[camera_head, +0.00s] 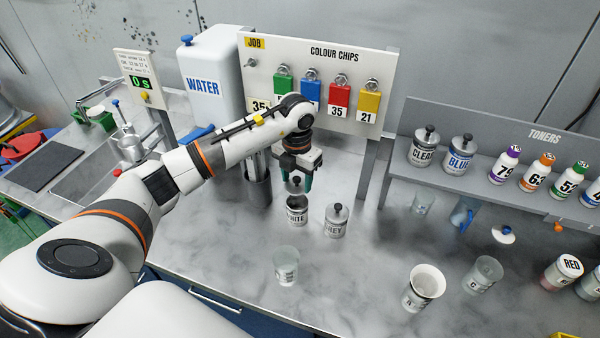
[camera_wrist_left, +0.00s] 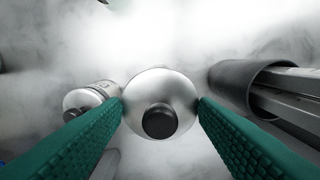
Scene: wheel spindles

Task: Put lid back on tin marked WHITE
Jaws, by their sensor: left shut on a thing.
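The tin marked WHITE (camera_head: 297,215) stands upright on the grey bench, its label partly readable. My left gripper (camera_head: 297,181) is directly above it, pointing down, its green fingers shut on a silver lid (camera_head: 295,188) with a black knob. The lid appears just above the tin's mouth; whether it touches the rim is hard to tell. In the left wrist view the lid (camera_wrist_left: 160,90) sits between the two fingertips (camera_wrist_left: 160,102) and hides the tin beneath. My right gripper is not in view.
A lidded GREY tin (camera_head: 336,222) stands close to the right of the WHITE tin. A dark cylindrical holder (camera_head: 258,190) stands to its left. A clear cup (camera_head: 286,265) and a white cup (camera_head: 424,286) are nearer the front. The toner shelf (camera_head: 480,190) is at right.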

